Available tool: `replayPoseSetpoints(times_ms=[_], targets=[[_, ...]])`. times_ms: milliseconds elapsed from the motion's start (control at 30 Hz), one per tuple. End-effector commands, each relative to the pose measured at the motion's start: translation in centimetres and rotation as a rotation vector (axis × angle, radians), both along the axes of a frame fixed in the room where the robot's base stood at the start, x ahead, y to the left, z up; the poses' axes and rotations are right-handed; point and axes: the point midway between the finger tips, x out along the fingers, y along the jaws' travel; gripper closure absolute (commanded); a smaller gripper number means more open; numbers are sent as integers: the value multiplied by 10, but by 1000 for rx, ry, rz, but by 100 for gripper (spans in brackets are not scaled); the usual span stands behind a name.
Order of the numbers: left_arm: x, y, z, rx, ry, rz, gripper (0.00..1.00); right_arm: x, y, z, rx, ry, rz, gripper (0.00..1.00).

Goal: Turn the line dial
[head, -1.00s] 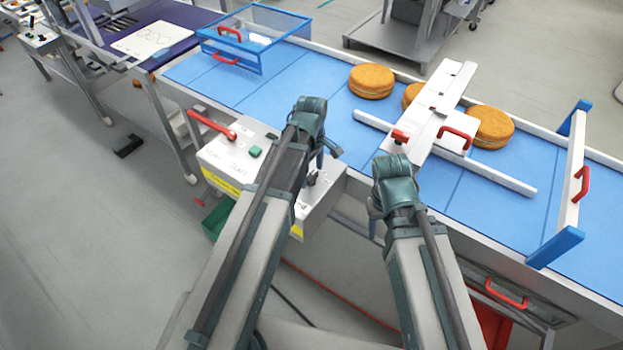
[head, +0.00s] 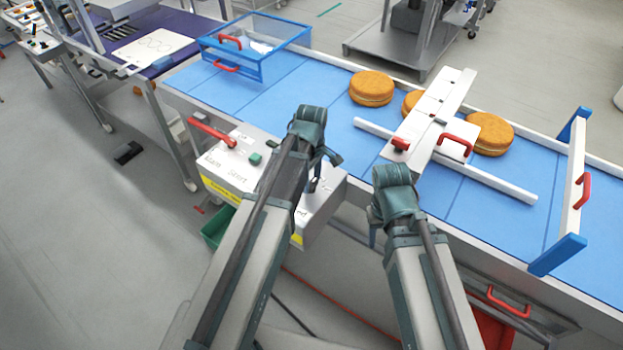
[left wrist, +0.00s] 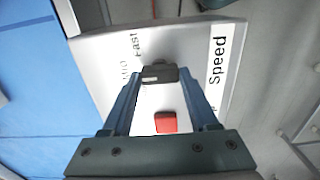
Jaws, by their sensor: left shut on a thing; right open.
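The dial is a small dark knob (left wrist: 158,74) on a pale control panel, beside the words "Fast" and "Speed" in the left wrist view. My left gripper (left wrist: 160,82) is shut on this knob, one finger on each side. In the head view, my left arm covers part of the control box (head: 225,175) and the grip is mostly hidden. My right gripper (head: 373,230) is open, apart from the box, hanging by the conveyor's near side and mostly hidden by its own wrist.
A red button (left wrist: 165,122) sits near the dial. The box also carries a red lever (head: 212,132) and a green button (head: 255,159). Behind is the blue conveyor (head: 300,95) with several round cakes (head: 372,87), a white guide (head: 440,100) and a blue-framed clear guard (head: 258,45).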

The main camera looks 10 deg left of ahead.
Motion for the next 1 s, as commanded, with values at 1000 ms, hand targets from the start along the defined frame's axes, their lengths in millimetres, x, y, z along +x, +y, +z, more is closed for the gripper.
replayPoseSetpoints(times_ms=[1000], targets=[[0,0,0,0,0,-784,96,0,0,0,0,0,0,50]])
